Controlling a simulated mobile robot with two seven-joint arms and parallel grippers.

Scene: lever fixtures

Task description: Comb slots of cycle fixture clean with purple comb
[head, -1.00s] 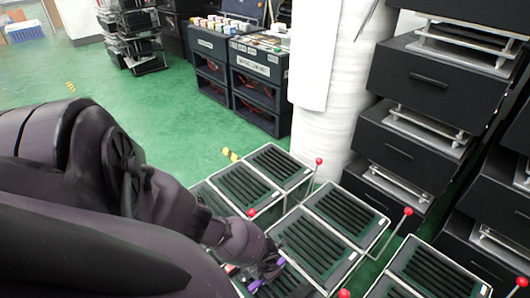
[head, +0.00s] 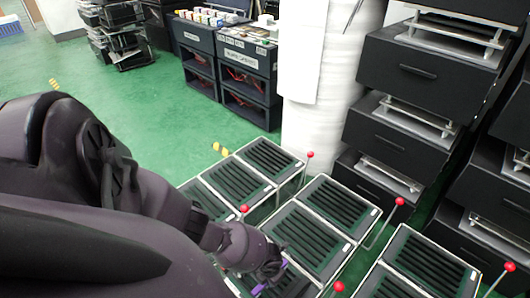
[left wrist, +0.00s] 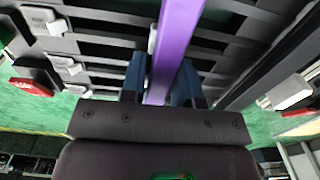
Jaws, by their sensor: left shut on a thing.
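My left gripper (head: 268,277) reaches down over the near slotted fixtures and is shut on the purple comb. In the head view only small bits of the purple comb (head: 279,266) show past the gripper. In the left wrist view the comb (left wrist: 180,35) runs up from between the blue-grey fingers (left wrist: 162,82) across dark slotted bars (left wrist: 110,45). I cannot tell whether its tip touches the slots. Slotted panels in light frames (head: 311,238) stand beside red-ball levers (head: 244,208). No label shows which is the cycle fixture. My right gripper is not in view.
More slotted panels stand at the back (head: 269,157) and right (head: 432,263), with red-knobbed rods (head: 399,201) sticking up between them. A white wrapped column (head: 315,115) and black drawer stacks (head: 425,70) rise behind. Green floor (head: 130,110) is open at left.

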